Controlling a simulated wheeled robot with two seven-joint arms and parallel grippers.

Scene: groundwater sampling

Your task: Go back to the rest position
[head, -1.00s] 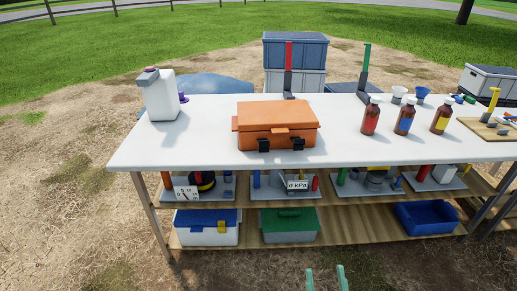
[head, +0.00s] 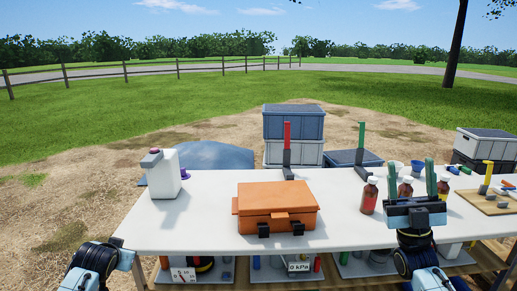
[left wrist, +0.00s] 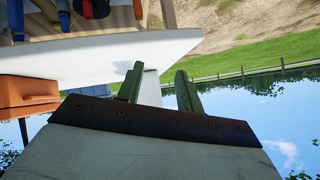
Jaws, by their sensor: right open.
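My right gripper (head: 412,180) is raised in front of the right part of the white table (head: 340,225), its two green fingers pointing up, apart and empty. Behind it stand amber bottles with white caps, partly hidden by the fingers. My left arm (head: 95,268) shows at the lower left, near the table's front left corner; its fingers do not show clearly there. In the left wrist view my left gripper (left wrist: 157,86) has its two green fingers apart with nothing held between them. The white table edge and the orange case (left wrist: 22,95) lie beyond it.
The orange case (head: 277,208) sits mid-table, a white jug (head: 162,175) at the left. A red bottle (head: 369,197) stands just left of my right gripper. A shelf under the table holds gauges and trays. Stacked crates (head: 293,125) stand behind. The table's front left is clear.

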